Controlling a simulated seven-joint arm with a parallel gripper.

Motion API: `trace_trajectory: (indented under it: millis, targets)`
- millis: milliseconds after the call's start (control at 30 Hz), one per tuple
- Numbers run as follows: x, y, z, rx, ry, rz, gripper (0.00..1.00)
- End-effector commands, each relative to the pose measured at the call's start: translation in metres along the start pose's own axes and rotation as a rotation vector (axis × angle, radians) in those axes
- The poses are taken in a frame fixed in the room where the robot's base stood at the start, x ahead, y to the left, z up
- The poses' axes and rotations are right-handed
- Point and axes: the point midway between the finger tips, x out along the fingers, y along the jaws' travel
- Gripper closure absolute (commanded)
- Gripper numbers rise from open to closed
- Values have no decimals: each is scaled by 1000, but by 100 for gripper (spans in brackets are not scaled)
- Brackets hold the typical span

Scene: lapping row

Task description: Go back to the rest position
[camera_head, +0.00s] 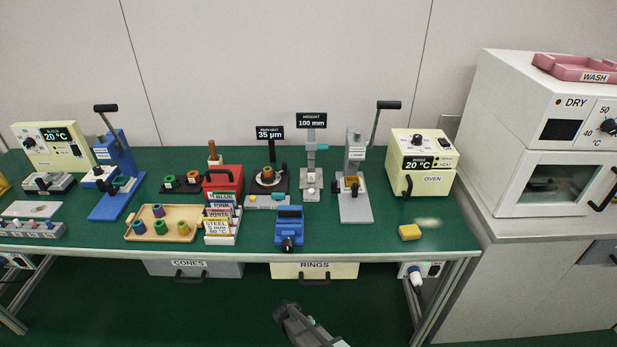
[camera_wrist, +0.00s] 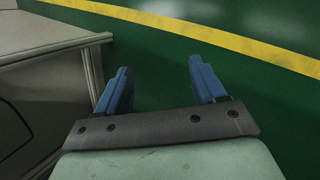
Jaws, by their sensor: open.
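My gripper (camera_wrist: 157,82) is open and empty in the wrist view, its two blue fingers apart with only the green floor between and beyond them. In the head view my arm (camera_head: 305,325) shows at the bottom centre, in front of the bench and below its top. The fingertips cannot be made out in the head view. Nothing touches the gripper.
A white cabinet (camera_head: 535,225) stands right. A yellow floor line (camera_wrist: 200,33) crosses the wrist view.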

Motion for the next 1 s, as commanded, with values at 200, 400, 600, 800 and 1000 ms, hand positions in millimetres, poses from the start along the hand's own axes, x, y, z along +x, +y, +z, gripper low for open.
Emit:
trace_trajectory:
  millis: [200, 400, 600, 800, 1000]
  targets:
    - [39, 40, 95, 37, -161, -136, 30]
    - [57, 56, 175, 76, -281, -277, 30]
    - [59, 60, 246, 120, -372, -426, 30]
    - [54, 58, 287, 153, -421, -529, 30]
    - [51, 56, 299, 164, -434, -566, 30]
